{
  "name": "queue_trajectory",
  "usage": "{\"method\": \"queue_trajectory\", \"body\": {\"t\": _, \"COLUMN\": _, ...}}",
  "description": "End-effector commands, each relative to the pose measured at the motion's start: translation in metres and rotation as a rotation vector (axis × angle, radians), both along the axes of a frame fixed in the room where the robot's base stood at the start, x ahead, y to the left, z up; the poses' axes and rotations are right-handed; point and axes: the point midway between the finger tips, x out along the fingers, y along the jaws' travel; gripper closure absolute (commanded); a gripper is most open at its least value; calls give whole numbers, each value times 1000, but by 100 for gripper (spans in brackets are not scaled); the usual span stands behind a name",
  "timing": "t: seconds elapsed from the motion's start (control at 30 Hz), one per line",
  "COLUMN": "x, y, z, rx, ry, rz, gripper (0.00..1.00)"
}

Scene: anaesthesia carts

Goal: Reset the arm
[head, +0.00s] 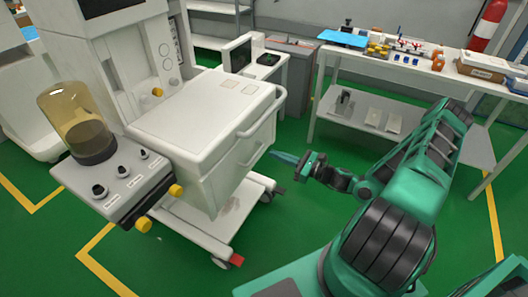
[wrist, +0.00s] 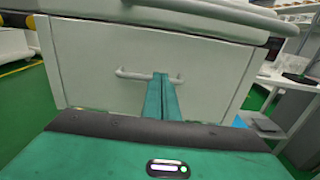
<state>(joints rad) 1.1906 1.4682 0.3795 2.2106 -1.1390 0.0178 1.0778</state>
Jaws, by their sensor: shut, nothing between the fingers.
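My gripper (head: 283,157) is at the end of my green and black arm, in the middle of the head view. Its fingers point left toward the side of the white anaesthesia cart (head: 190,115). In the wrist view my gripper (wrist: 161,76) is shut, with the green fingers together and nothing between them. The fingertips overlap the handle (wrist: 134,74) of the drawer front (wrist: 90,60) in that view. I cannot tell from these frames whether they touch it.
A white table (head: 400,65) with small supplies and a lower shelf stands at the back right. A yellow-tinted canister (head: 75,110) is on the cart's left. Green floor (head: 290,230) is free between the cart and my base.

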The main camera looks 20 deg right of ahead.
Motion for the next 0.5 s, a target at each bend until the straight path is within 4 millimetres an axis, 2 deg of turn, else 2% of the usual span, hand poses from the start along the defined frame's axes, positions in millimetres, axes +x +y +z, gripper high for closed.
{"method": "queue_trajectory", "body": {"t": 0.2, "x": -27, "y": -21, "z": 0, "rx": -1, "ry": 1, "rz": -1, "gripper": 100}}
{"method": "queue_trajectory", "body": {"t": 0.5, "x": -38, "y": -28, "z": 0, "rx": 0, "ry": 0, "rz": 1, "gripper": 100}}
